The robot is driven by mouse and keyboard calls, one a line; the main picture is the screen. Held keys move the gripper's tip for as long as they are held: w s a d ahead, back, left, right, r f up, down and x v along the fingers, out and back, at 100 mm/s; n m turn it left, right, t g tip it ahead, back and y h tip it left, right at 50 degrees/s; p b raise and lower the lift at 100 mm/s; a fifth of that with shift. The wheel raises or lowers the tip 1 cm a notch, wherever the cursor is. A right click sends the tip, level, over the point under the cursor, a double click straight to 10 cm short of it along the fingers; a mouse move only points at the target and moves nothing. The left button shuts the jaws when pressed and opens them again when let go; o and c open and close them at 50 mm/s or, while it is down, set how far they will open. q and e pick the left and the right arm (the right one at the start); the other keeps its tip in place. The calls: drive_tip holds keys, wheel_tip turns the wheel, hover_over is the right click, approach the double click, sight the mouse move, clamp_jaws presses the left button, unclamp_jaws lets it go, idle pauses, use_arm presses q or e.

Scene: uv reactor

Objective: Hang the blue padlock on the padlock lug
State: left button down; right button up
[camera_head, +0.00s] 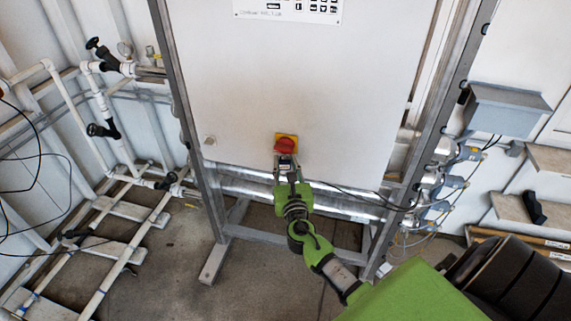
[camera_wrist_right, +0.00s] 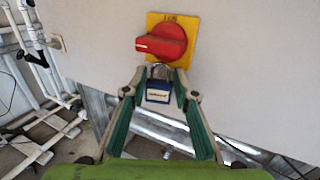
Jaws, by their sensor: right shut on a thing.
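The blue padlock (camera_wrist_right: 158,93) is between the fingertips of my right gripper (camera_wrist_right: 158,90), shackle up, in the right wrist view. Its shackle (camera_wrist_right: 159,71) reaches the lower edge of the yellow plate under the red rotary switch (camera_wrist_right: 162,42). The lug itself cannot be made out, and I cannot tell whether the shackle is around it. In the head view my right gripper (camera_head: 287,164) is just below the red switch (camera_head: 285,146) on its yellow plate. My left gripper is not in view.
The switch sits low on a large pale cabinet panel (camera_head: 290,80) in a metal frame (camera_head: 190,130). White pipes with black valves (camera_head: 105,130) stand at the left. A grey box (camera_head: 505,108) and cabled fittings are at the right. A dark cable runs right from near the gripper.

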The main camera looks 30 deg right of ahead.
drive_tip(key=o, duration=1.2)
drive_tip(key=shift+o, duration=0.2)
drive_tip(key=shift+d, duration=0.1)
drive_tip(key=v, duration=1.2)
drive_tip(key=s+a+f+m+g+y, duration=0.2)
drive_tip(key=s+f+m+g, duration=0.15)
drive_tip(key=f, duration=0.85)
drive_tip(key=s+a+f+m+g+y+b, duration=0.15)
drive_tip(key=s+f+m, duration=0.3)
drive_tip(key=f, duration=0.75)
drive_tip(key=s+a+f+m+g+y, duration=0.1)
drive_tip(key=s+a+f+m+g, duration=0.2)
drive_tip(key=f, duration=0.9)
drive_tip(key=s+a+f+m+g+y, duration=0.1)
drive_tip(key=s+f+m, duration=0.4)
drive_tip(key=s, duration=0.5)
drive_tip(key=s+a+f+m+g+y, duration=0.1)
drive_tip(key=s+f+m+g, duration=0.2)
drive_tip(key=s+f+m, duration=0.3)
drive_tip(key=s+a+f+m+g+y+b, duration=0.1)
drive_tip(key=s+f+m, duration=0.5)
drive_tip(key=s, duration=0.9)
drive_tip(key=shift+a+f+g, duration=0.55)
drive_tip(key=shift+f+g, duration=0.2)
drive_tip(key=shift+g, duration=0.35)
drive_tip(key=shift+s, duration=0.1)
